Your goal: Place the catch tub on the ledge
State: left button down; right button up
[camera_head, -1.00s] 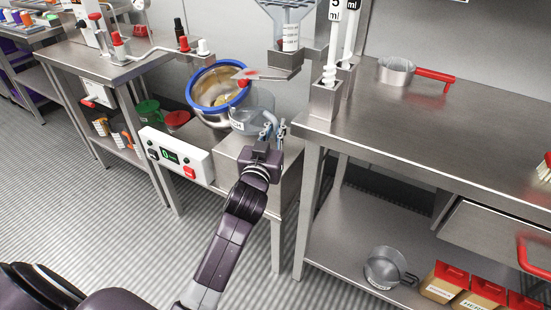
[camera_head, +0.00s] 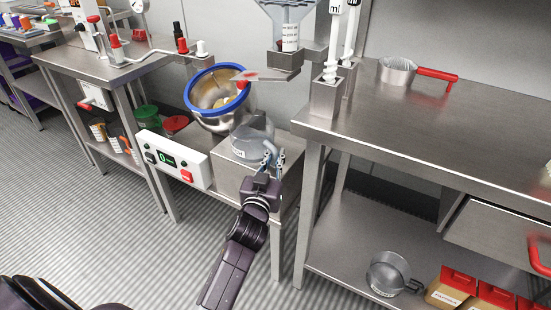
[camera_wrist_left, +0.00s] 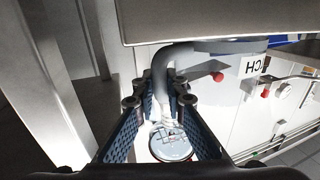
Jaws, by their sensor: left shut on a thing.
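The catch tub (camera_head: 252,142) is a grey, see-through tub with a label on its side. In the head view it is over the top of a low steel block (camera_head: 232,178), which I take to be the ledge. I cannot tell whether its base touches the block. My left gripper (camera_head: 272,158) is shut on the tub's handle, at the tub's near right side. The wrist view shows the curved grey handle (camera_wrist_left: 162,72) between the fingers and part of the label (camera_wrist_left: 254,66). My right gripper is not in view.
A tilted drum (camera_head: 217,98) with a blue rim is just behind and left of the tub. A control panel (camera_head: 173,160) stands left of the block. A steel table (camera_head: 430,130) with a red-handled pan (camera_head: 398,70) is to the right.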

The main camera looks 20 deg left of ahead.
pick_arm(q)
jog(key=shift+f, duration=0.15)
jog(key=c, duration=2)
grip_release()
jog(key=shift+o, duration=0.2)
